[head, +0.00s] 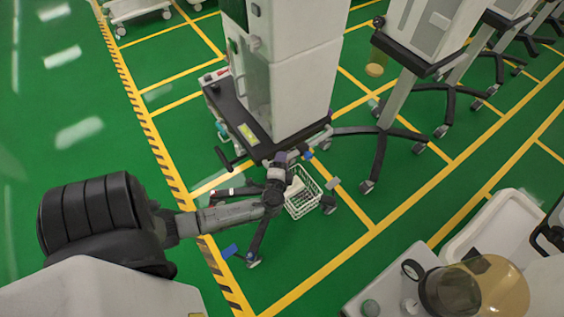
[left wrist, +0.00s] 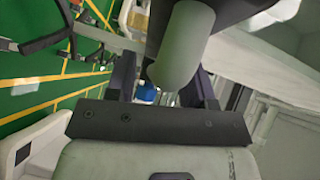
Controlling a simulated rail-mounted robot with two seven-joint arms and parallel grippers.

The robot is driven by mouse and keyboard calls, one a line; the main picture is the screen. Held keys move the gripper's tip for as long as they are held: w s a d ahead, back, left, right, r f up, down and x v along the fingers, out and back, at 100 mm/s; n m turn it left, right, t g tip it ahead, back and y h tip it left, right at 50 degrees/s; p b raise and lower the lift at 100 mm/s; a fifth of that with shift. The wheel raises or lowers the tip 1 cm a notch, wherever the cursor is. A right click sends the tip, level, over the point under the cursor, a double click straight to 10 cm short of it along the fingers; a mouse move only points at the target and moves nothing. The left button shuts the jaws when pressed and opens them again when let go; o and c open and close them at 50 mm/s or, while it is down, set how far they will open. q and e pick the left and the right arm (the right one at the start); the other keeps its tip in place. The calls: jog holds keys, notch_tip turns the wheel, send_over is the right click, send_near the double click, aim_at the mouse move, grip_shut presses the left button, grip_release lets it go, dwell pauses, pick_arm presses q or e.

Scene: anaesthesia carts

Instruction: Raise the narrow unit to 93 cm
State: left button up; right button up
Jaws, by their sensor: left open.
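A tall white unit (head: 303,90), which I take for the narrow unit, stands at the top centre of the head view on a dark shelf (head: 240,120) with a wheeled base. My left gripper (head: 298,157) is under the front edge of that shelf. In the left wrist view my left gripper (left wrist: 163,88) is open, with a dark finger on either side of a pale rounded cylinder (left wrist: 183,45) and a blue tip (left wrist: 147,92) beyond it. I cannot tell whether the fingers touch the cylinder. My right gripper is not in view.
A white wire basket (head: 303,195) hangs low beside my left gripper. Another white unit (head: 425,30) on a wheeled post stands to the right. A white cart top with an amber container (head: 500,290) fills the bottom right. Green floor lies clear on the left.

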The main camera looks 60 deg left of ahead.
pick_arm(q)
jog(key=shift+c, duration=0.4)
grip_shut()
